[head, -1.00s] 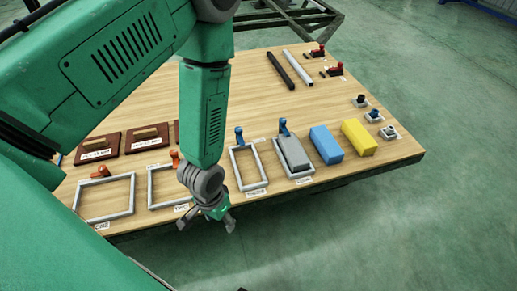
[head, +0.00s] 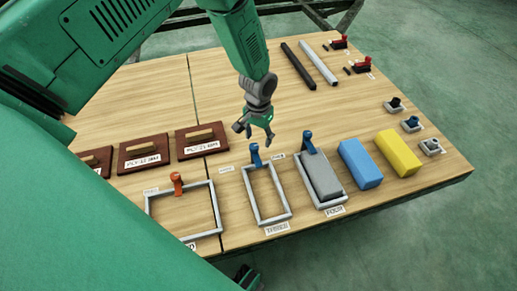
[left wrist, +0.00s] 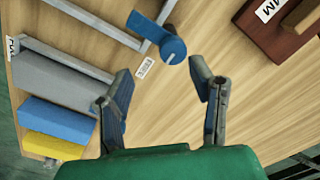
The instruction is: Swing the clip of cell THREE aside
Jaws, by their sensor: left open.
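Cell THREE (head: 286,204) is a narrow grey frame with a label at its near edge. Its blue clip (head: 255,158) stands at the far end of the frame. My left gripper (head: 255,135) is open and empty, pointing down just behind this clip. In the left wrist view the blue clip (left wrist: 172,48) shows between and just past the open fingertips (left wrist: 160,72). No contact shows, and the exact gap cannot be told.
To the right, a cell (head: 343,200) with a blue clip (head: 309,143) holds a grey block (head: 322,175). Blue (head: 360,164) and yellow (head: 398,153) blocks stand beyond. To the left are a wider frame with an orange clip (head: 177,184) and brown plates (head: 203,141).

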